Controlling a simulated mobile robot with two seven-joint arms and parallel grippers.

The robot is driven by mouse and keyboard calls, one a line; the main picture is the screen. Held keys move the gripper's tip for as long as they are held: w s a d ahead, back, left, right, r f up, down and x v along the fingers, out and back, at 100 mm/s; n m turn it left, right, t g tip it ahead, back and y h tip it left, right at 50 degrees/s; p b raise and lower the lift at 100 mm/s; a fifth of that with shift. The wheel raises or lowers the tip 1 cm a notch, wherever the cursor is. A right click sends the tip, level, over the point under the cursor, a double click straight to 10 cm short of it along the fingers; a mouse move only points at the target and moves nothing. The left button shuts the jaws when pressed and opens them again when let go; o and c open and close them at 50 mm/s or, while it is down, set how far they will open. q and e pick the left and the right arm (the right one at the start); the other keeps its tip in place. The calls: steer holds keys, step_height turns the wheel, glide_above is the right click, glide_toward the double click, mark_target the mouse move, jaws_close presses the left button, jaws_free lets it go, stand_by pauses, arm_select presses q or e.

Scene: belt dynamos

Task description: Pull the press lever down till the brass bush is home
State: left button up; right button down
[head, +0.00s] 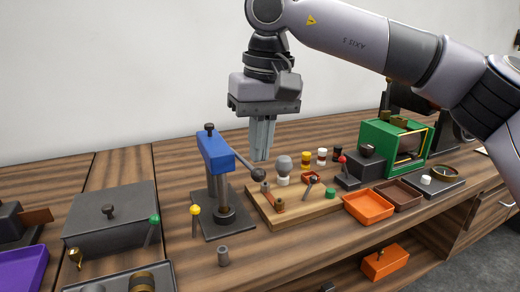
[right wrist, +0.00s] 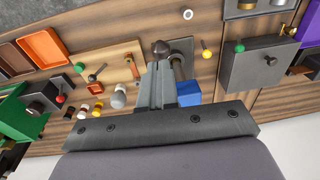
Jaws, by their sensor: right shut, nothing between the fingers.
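The arbor press has a blue head (head: 214,150) on a grey column above a dark base plate (head: 208,229); the blue head also shows in the right wrist view (right wrist: 188,94). Its lever (head: 242,163) slopes down to the right and ends in a dark round knob (head: 258,174), also visible in the right wrist view (right wrist: 161,48). My right gripper (head: 262,157) is shut and empty, pointing down just above the knob. Its fingertips show near the knob in the right wrist view (right wrist: 159,66); contact cannot be told. A dark round part (head: 226,214) sits under the ram; no brass bush is clearly distinguishable there.
A wooden board (head: 290,210) with small parts lies right of the press, with orange (head: 368,206) and brown (head: 398,194) trays beyond. A grey box (head: 110,225) is at left.

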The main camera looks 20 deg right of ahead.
arm_select(q)
steer(key=shift+r, duration=0.1)
arm_select(e)
steer(key=shift+s+f, duration=0.1)
steer(key=shift+f, duration=0.15)
